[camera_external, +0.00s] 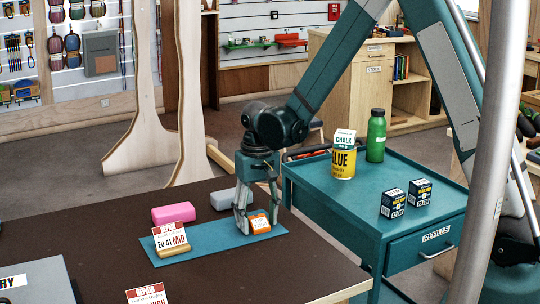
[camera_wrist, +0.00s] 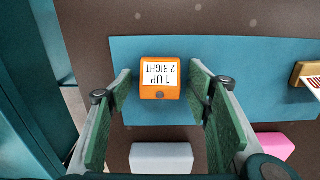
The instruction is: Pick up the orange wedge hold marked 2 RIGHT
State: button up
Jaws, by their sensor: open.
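The orange wedge hold (camera_external: 260,222) lies on the right part of a blue mat (camera_external: 217,251) on the dark table. In the wrist view the orange hold (camera_wrist: 160,92) carries a white label reading 1 UP and 2 RIGHT, upside down in the picture. My gripper (camera_external: 248,225) points down at the hold in the external view. In the wrist view my gripper (camera_wrist: 160,95) is open, with one green-padded finger on each side of the hold and visible gaps between. I cannot tell the exact height of the fingertips above the mat.
A pink block (camera_external: 173,213) and a grey block (camera_external: 226,200) lie behind the mat. A teal cart (camera_external: 325,196) with a can, a green bottle and boxes stands at right.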

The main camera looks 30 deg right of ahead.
aim_at(258, 218)
dwell(0.4)
jog(key=c, duration=1)
jog(key=shift+r, duration=0.1)
jog(key=shift+r+p, duration=0.65)
jog(key=shift+r, duration=4.3)
